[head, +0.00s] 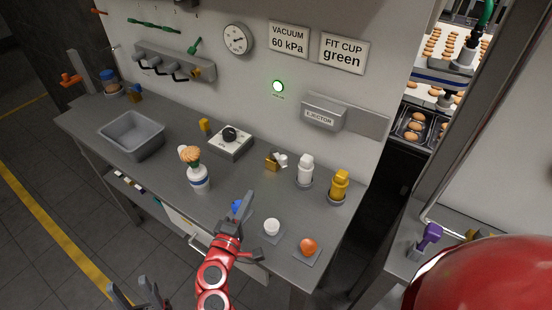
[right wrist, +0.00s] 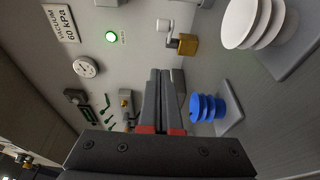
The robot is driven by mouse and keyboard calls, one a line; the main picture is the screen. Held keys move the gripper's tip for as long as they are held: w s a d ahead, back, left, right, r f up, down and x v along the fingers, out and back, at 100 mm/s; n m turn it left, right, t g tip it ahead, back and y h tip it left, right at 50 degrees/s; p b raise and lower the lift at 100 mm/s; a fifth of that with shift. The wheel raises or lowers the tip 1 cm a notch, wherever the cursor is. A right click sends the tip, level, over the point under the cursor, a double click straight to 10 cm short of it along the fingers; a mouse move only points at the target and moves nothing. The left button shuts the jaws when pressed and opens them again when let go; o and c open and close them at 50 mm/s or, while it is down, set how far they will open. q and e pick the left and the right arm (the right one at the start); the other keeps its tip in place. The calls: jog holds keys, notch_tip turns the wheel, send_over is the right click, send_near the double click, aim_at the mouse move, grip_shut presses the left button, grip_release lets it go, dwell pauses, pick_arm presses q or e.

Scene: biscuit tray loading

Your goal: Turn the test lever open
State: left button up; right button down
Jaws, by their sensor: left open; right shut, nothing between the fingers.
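A small brass valve block (head: 271,162) with a pale lever (head: 281,159) stands on the grey bench near the wall, below the lit green lamp. I take this to be the test lever. In the right wrist view the brass block (right wrist: 187,45) and its pale handle (right wrist: 166,25) show ahead of the fingers, apart from them. My right gripper (head: 247,197) is shut and empty, above the front of the bench beside the blue cup. Its closed fingers also show in the right wrist view (right wrist: 165,73). My left gripper (head: 135,290) is open and empty, low at the bottom left, off the bench.
Blue (head: 236,205), white (head: 271,226) and orange (head: 308,246) cups stand along the front. White (head: 305,168) and yellow (head: 339,185) fittings stand right of the valve. A knob box (head: 231,143), a bottle (head: 199,180) and a grey bin (head: 132,135) are left. The green lamp (head: 278,86) is lit.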

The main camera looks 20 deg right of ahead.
jog(key=shift+w+d, duration=0.25)
jog(key=p+x, duration=0.1)
jog(key=x, duration=0.2)
jog(key=p+x, duration=0.1)
jog(key=x, duration=0.2)
jog(key=p+x, duration=0.1)
jog(key=x, duration=0.2)
jog(key=shift+d+r+p, duration=0.1)
jog(key=shift+r+p, duration=0.15)
jog(key=shift+p, duration=0.15)
jog(key=shift+w+d+p, duration=0.25)
jog(key=shift+d+p, duration=0.4)
jog(key=shift+d, duration=1.15)
jog(key=shift+w+d+f, duration=0.1)
jog(key=shift+d+f, duration=0.05)
jog(key=shift+f, duration=0.05)
jog(key=shift+p, duration=0.3)
jog(key=shift+d+n, duration=0.2)
jog(key=shift+n, duration=0.1)
jog(key=shift+t+y, duration=0.3)
jog(key=shift+y, duration=0.1)
